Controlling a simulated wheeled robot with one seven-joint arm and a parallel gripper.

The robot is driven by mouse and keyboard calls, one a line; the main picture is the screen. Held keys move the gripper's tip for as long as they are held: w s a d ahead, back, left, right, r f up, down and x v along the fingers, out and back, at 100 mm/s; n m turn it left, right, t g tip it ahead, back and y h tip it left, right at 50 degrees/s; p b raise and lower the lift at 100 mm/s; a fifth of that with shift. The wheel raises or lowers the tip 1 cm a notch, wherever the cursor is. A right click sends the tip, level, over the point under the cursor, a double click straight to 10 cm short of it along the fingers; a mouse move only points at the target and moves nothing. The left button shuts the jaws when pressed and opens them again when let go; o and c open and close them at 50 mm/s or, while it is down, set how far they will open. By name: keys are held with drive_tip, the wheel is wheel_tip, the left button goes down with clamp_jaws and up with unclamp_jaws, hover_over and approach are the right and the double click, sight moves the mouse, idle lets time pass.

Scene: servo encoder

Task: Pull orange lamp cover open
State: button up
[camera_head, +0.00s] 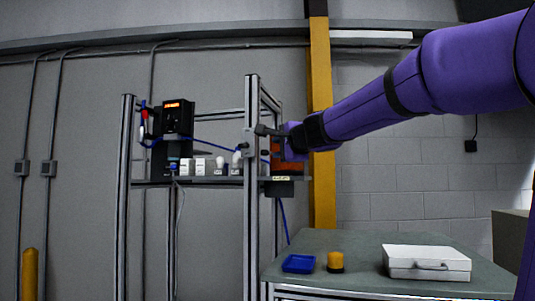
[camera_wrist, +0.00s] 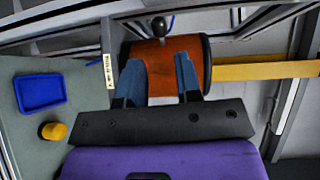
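The orange lamp cover (camera_wrist: 165,50) is a curved orange panel with dark edges, straight ahead of my gripper (camera_wrist: 155,62) in the wrist view. In the head view the cover (camera_head: 285,160) is mostly hidden behind my wrist, beside the metal frame's right post. My two blue fingers are spread apart in front of the orange face, with orange visible between them. I cannot tell whether the fingertips touch it. A dark round knob (camera_wrist: 158,26) shows just past the cover's far edge.
The metal frame (camera_head: 251,200) carries a shelf with a black box with an orange display (camera_head: 175,118) and several small white parts. The table (camera_head: 330,240) below holds a blue tray (camera_head: 298,263), a yellow-orange round piece (camera_head: 335,260) and a white case (camera_head: 425,262). A yellow post (camera_head: 321,80) stands behind.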

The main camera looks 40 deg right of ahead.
sight(266, 152)
drive_tip(key=w, duration=0.8)
drive_tip(key=shift+d+f, duration=0.3)
drive_tip(key=shift+d, duration=0.1)
clamp_jaws()
